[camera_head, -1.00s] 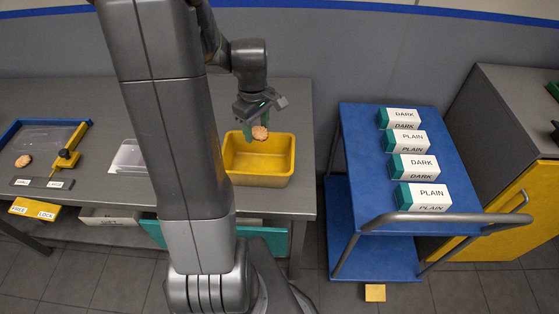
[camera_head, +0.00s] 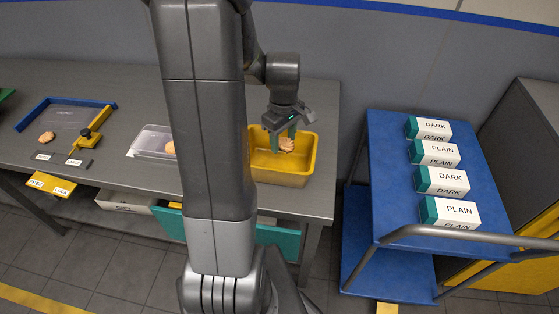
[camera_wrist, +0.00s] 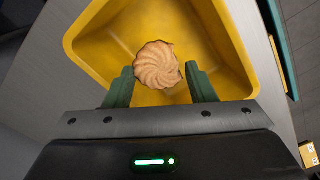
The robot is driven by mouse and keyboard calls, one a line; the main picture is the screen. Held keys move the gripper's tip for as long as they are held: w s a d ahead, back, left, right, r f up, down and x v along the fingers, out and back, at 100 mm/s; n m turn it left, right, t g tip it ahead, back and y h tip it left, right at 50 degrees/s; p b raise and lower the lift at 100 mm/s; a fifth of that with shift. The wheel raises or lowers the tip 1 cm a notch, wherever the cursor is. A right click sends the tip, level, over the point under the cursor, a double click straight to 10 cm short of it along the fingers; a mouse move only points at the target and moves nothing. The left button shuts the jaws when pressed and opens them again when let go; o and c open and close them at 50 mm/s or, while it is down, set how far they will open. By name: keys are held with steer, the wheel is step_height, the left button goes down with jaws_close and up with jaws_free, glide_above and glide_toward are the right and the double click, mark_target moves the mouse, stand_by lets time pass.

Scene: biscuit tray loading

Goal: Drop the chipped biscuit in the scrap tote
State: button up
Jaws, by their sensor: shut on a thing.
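My gripper (camera_head: 283,140) is over the yellow scrap tote (camera_head: 282,178) on the grey table. Its green fingers are shut on a round, swirled, golden-brown biscuit (camera_head: 287,144). In the wrist view the biscuit (camera_wrist: 157,65) sits between the two fingertips (camera_wrist: 160,78), with the tote (camera_wrist: 82,57) open beneath it. The biscuit's upper edge looks uneven in the wrist view. I see no other biscuit in the part of the tote that shows.
Another biscuit (camera_head: 47,137) lies by a blue-edged frame with a yellow lever (camera_head: 90,128) at left. A clear tray (camera_head: 150,141) with a biscuit partly shows behind my arm. A blue cart (camera_head: 390,215) with several DARK and PLAIN boxes (camera_head: 434,152) stands right.

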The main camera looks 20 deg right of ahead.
steer(key=o, duration=0.8)
steer(key=shift+c, duration=0.2)
step_height(320, 180, up, 14)
steer(key=shift+f, duration=0.15)
step_height(320, 180, down, 13)
steer(key=shift+f+p, duration=0.15)
steer(key=shift+p, duration=0.15)
steer(key=shift+r+p, duration=1.2)
steer(key=shift+r, duration=0.55)
